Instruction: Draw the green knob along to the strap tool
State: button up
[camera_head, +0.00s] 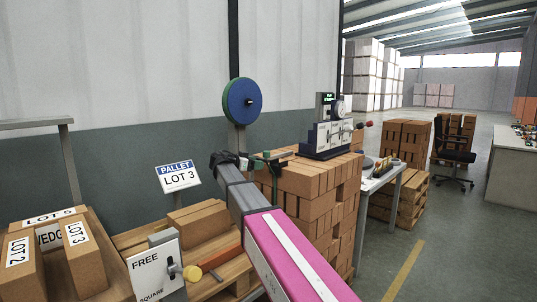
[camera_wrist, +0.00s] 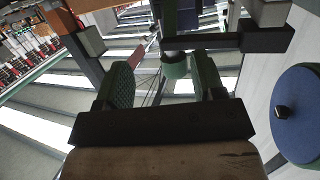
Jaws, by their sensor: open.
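The green knob (camera_wrist: 174,66) is a short round cylinder in the wrist view, at the end of a dark green bar. It shows between the two fingers of my gripper (camera_wrist: 164,84). The fingers have green textured pads and stand apart, with visible gaps on both sides of the knob; I cannot tell how deep it lies between them. In the head view my gripper (camera_head: 262,161) is small, in front of the near brick stack's top left edge, and the knob is hard to tell from the fingers. I cannot single out the strap tool with certainty.
A blue disc with a green rim (camera_head: 242,101) stands behind my gripper, and shows close on the right in the wrist view (camera_wrist: 298,112). A grey gauge machine (camera_head: 328,136) sits on the brick stack (camera_head: 312,188). A sign board (camera_head: 178,176) stands left.

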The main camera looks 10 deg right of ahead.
notch_tip(320, 180, up, 3)
jog(key=a+h, duration=0.2)
jog(key=a, duration=0.1)
jog(key=x, duration=1.1)
jog(key=shift+w+r, duration=0.25)
jog(key=shift+r, duration=0.05)
grip_shut()
jog(key=w+d, duration=0.1)
jog(key=d, duration=0.1)
jog(key=w+d, duration=0.2)
jog(key=d, duration=0.1)
jog(key=w+d, duration=0.2)
jog(key=shift+w+d, duration=0.2)
jog(key=shift+w, duration=0.05)
grip_release()
jog(key=shift+s, duration=0.1)
